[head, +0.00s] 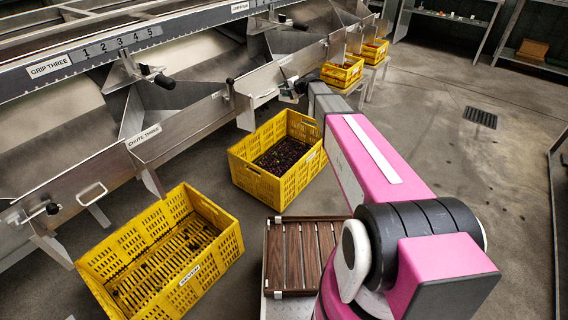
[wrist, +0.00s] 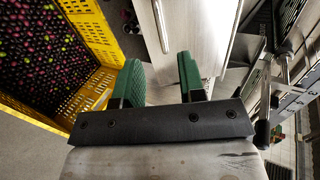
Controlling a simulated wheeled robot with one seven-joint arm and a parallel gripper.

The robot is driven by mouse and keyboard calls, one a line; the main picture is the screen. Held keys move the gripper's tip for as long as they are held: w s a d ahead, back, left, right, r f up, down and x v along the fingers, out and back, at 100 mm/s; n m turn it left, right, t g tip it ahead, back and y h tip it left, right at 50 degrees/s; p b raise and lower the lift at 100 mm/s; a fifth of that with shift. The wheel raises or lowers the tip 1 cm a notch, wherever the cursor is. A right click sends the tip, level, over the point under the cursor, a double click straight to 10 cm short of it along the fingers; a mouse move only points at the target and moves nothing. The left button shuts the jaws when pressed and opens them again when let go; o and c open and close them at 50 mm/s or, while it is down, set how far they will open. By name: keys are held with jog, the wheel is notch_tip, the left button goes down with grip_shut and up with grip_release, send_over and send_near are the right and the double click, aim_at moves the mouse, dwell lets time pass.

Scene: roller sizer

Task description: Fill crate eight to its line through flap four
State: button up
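My gripper (wrist: 161,85) is open in the wrist view, its two green fingers apart with nothing between them. A pale metal chute wall (wrist: 190,35) lies beyond them. A yellow crate (wrist: 100,30) holding many small dark, pink and green fruits is at the left of that view. In the head view, my gripper is mostly hidden at the end of my pink arm, near the chutes. A yellow crate (head: 245,172) with dark fruit stands below a chute. I cannot tell which crate is eight or which flap is four; no such label is readable.
A nearly empty yellow crate (head: 208,262) stands front left. Two filled crates (head: 341,84) (head: 372,58) stand on stands farther back. A brown slatted tray (head: 293,258) is beside my arm.

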dwell(0.3)
jog(key=c, duration=0.4)
jog(key=s+a, duration=0.1)
jog(key=s, duration=0.2)
jog(key=s+a+f, duration=0.1)
jog(key=s, duration=0.2)
jog(key=s+a, duration=0.1)
jog(key=s, duration=0.3)
jog(key=shift+a+f, duration=0.35)
grip_shut()
jog(key=x, duration=1.4)
jog(key=shift+f, duration=0.35)
